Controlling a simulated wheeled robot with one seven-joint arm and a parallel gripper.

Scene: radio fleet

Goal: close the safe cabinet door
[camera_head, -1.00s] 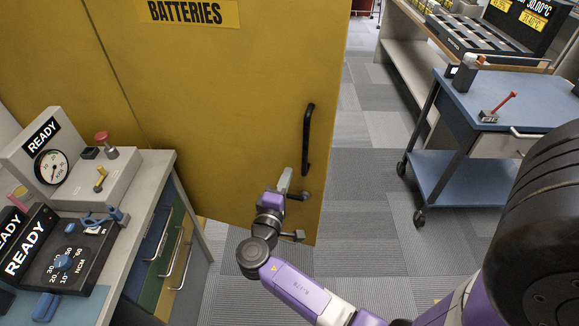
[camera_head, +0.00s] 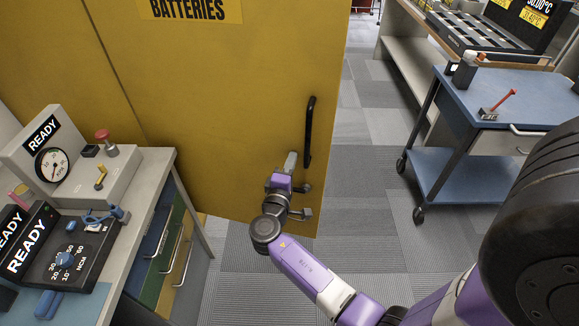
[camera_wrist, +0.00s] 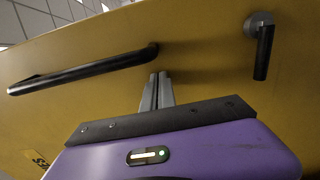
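The yellow safe cabinet door (camera_head: 230,130) stands at an angle in the head view, its free edge out over the floor. It carries a black bar handle (camera_head: 309,133) and a small dark lever below it. The wrist view shows the door (camera_wrist: 205,45), the bar handle (camera_wrist: 85,70) at left and the lever (camera_wrist: 262,48) at right. My gripper (camera_head: 291,160) is at the door's face, just left of the bar handle. Its fingers (camera_wrist: 157,90) are together and empty, pointing at the panel between handle and lever. Whether the tips touch it is hard to tell.
A grey bench (camera_head: 150,165) with drawers and READY instruments stands at left, close to the door. A blue wheeled cart (camera_head: 455,180) with a red-handled tool (camera_head: 497,105) stands at right. Carpeted floor (camera_head: 370,225) is open between the door and the cart.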

